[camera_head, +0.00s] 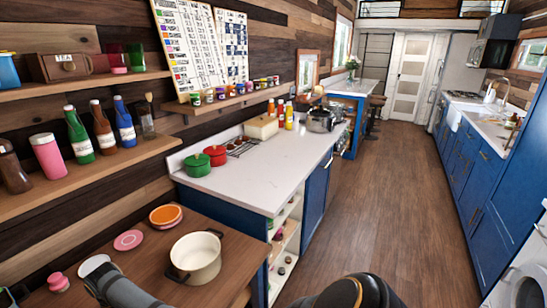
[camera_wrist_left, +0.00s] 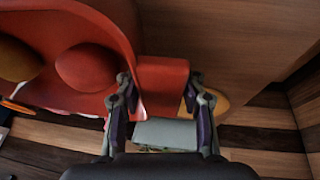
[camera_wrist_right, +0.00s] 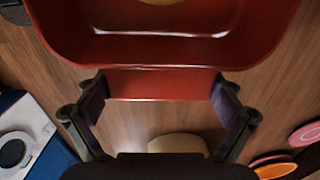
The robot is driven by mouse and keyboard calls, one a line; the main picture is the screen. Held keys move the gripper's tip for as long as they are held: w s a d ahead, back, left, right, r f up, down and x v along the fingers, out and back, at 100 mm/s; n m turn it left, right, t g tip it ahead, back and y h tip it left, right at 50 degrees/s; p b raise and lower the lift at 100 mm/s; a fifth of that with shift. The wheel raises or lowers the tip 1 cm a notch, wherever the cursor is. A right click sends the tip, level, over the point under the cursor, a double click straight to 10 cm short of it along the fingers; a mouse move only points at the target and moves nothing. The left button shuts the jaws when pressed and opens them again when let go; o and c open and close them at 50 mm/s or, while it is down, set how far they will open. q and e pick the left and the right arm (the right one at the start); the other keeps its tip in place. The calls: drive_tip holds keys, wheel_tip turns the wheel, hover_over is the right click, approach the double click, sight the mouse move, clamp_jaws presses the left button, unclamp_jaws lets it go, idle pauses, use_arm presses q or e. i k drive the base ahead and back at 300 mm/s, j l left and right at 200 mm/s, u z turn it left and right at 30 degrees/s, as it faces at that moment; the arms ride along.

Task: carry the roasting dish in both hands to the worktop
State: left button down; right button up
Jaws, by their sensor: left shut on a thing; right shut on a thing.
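The red roasting dish shows in the left wrist view (camera_wrist_left: 110,25) and the right wrist view (camera_wrist_right: 260,40). Rounded brown and reddish items lie in it. My left gripper (camera_wrist_left: 162,88) is shut on one end handle. My right gripper (camera_wrist_right: 160,88) is shut on the other end handle. The dish and both gripper tips are out of the head view, where only parts of my arms show along the bottom edge. The white worktop (camera_head: 250,178) on blue cabinets is ahead, along the left wall.
Green (camera_head: 197,166) and red pots (camera_head: 216,156), a black rack and a cream box (camera_head: 262,127) stand on the worktop's wall side. Its front middle is clear. A wooden table (camera_head: 130,262) with a cream pot (camera_head: 196,256) is nearer. Open floor (camera_head: 390,200) lies right.

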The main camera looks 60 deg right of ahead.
sight(293, 149)
drive_tip(key=k+z, duration=0.15)
drive_tip(key=k, duration=0.35)
drive_tip(key=z, duration=3.25)
drive_tip(key=i+j+z, duration=0.1)
drive_tip(key=i, duration=0.2)
drive_tip(key=i+j+z, duration=0.1)
drive_tip(key=i+j, duration=0.15)
drive_tip(key=i, duration=0.3)
drive_tip(key=i+j, duration=0.2)
drive_tip(key=i, duration=0.25)
drive_tip(key=i+j, duration=0.15)
drive_tip(key=i, duration=0.25)
drive_tip(key=i+j, duration=0.15)
drive_tip(key=i, duration=1.45)
drive_tip(key=u, duration=3)
